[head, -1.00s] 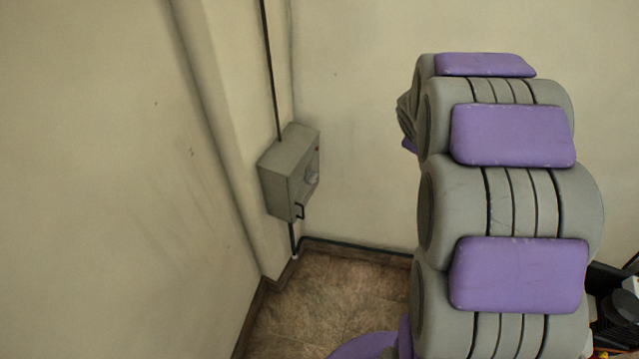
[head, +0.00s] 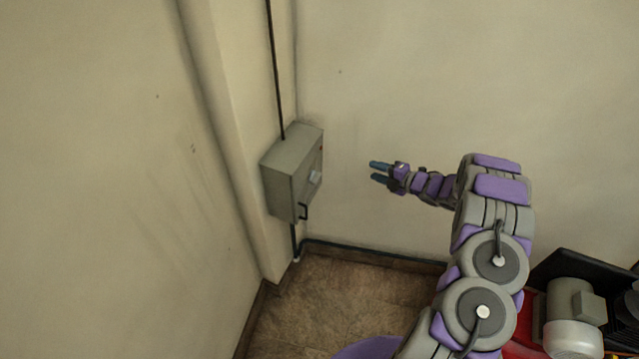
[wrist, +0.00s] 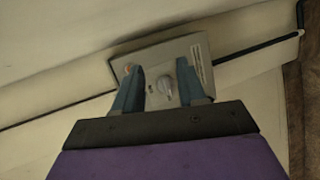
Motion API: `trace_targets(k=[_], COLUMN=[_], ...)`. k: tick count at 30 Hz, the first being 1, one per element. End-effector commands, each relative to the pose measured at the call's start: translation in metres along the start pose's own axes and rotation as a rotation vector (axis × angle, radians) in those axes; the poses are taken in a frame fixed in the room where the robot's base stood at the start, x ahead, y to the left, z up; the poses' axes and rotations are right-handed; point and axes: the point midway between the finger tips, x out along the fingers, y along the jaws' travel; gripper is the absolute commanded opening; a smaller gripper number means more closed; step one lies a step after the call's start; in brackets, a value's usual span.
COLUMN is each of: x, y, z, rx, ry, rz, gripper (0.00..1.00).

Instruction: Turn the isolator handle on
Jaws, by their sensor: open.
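The grey isolator box (head: 290,175) is fixed to the wall near the corner in the head view. Its handle (head: 315,178) is a light grey knob on the face turned right, seen at a steep angle. In the wrist view the box face (wrist: 203,50) lies ahead, with the silver handle (wrist: 168,87) showing between my fingers. My gripper (head: 371,171) is open and empty, to the right of the box with a clear gap, its blue fingers pointing at it. In the wrist view the fingertips (wrist: 162,78) overlap the lower part of the box face.
A black bent bar (head: 303,211) sticks out at the box's lower edge. A dark conduit (head: 275,70) runs up the wall from the box. Red and black machinery with a grey motor (head: 575,305) stands at lower right. Bare floor (head: 340,295) lies below.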

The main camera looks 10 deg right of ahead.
Motion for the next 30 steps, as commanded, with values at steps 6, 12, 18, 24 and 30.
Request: trace_targets(k=[6,12,18,24,30], x=[-0.008,-0.012,0.001,0.031,0.068], y=[-0.041,-0.048,-0.045,-0.037,-0.026], z=[-0.051,-0.081,-0.089,-0.095,-0.107], rx=[-0.049,-0.075,-0.081,-0.076,-0.077], ry=[0.202,0.283,0.297,0.296,0.297], rz=[0.189,0.277,0.291,0.293,0.294], gripper=[0.4,0.4,0.4,0.4,0.4])
